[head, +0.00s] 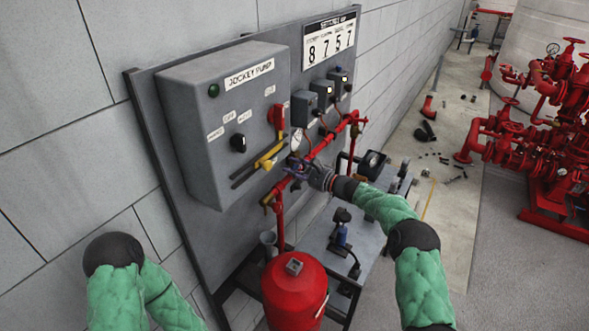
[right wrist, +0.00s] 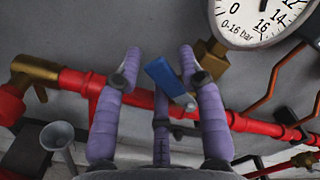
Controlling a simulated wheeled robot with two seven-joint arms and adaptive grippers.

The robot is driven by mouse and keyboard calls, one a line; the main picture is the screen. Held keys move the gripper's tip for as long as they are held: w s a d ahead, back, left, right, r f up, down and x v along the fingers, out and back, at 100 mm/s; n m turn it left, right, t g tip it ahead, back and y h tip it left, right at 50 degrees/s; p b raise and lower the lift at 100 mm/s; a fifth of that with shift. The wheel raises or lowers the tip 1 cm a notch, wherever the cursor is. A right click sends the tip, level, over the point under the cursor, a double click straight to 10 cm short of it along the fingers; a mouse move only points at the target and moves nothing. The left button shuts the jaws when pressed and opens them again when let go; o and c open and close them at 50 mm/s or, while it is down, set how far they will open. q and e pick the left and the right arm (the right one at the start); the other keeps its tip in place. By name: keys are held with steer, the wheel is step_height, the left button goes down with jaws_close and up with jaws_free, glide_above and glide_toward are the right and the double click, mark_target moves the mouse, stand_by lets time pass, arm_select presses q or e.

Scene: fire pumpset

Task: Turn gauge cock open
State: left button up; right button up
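The gauge cock has a blue lever (right wrist: 163,76) and a brass body (right wrist: 211,58), both in the right wrist view. The lever is tilted, running from upper left to lower right. My right gripper (right wrist: 163,72) is open, with purple fingers on both sides of the lever. The lever's lower end is close to the right-hand finger; I cannot tell if they touch. In the head view the right gripper (head: 300,168) is at the red pipe, below the pressure gauge (head: 297,140), and hides the cock. My left gripper is out of view; only its arm shows.
A red pipe (right wrist: 70,82) runs behind the fingers, with a brass fitting (right wrist: 35,68) at left. The jockey pump box (head: 225,120) stands left of the gripper on the panel. A red vessel (head: 295,290) and a bench (head: 320,250) are below.

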steer(key=shift+d, duration=0.1)
steer(key=v, duration=1.2)
